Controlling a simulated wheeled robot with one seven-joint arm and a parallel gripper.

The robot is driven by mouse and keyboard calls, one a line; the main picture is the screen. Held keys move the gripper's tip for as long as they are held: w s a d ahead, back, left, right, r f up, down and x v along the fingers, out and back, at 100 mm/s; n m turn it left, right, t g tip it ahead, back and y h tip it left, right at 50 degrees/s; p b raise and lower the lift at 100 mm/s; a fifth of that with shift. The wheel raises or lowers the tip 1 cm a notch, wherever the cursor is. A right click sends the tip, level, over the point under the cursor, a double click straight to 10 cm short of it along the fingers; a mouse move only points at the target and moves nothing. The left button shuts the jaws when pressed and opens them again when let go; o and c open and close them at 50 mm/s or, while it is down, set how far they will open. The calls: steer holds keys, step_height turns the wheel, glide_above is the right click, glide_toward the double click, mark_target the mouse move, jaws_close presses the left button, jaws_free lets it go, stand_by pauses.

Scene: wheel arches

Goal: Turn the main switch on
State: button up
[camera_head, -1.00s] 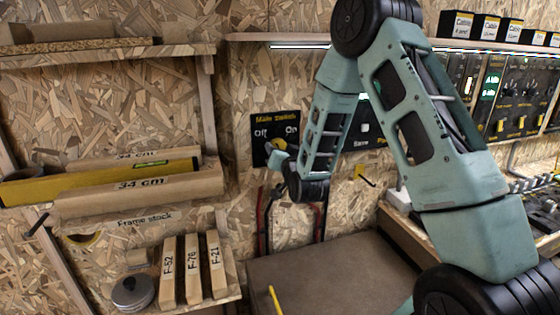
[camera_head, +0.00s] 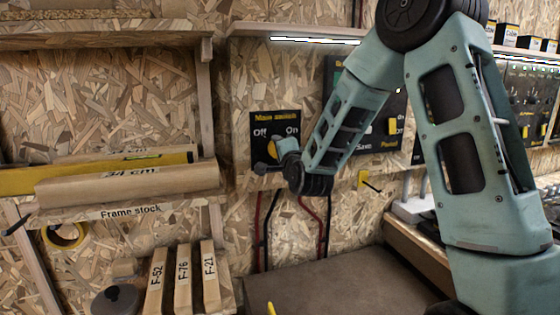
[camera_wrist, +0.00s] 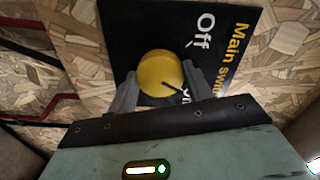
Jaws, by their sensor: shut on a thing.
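The main switch is a black panel (camera_head: 262,126) on the chipboard wall, lettered "Main switch", "Off" and "On". Its round yellow knob (camera_wrist: 158,72) sits in the middle of the wrist view, below and left of "Off". My gripper (camera_wrist: 160,88) has one grey finger on each side of the knob and is shut on it. A dark mark at the knob's lower right edge points toward the "On" lettering, which a finger partly hides. I cannot tell whether it belongs to the knob. In the head view my gripper (camera_head: 273,156) covers part of the knob.
A second black panel (camera_head: 385,145) is behind my arm, right of the switch. A brown tabletop (camera_head: 330,280) lies below. Left, a frame stock shelf (camera_head: 130,213) holds a yellow level and a wooden beam. Red and black cables (camera_head: 262,225) hang beneath the switch.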

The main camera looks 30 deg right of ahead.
steer(key=shift+m+b, duration=0.9)
steer(key=shift+m, duration=0.6)
steer(key=o, duration=1)
steer(key=shift+d, duration=0.1)
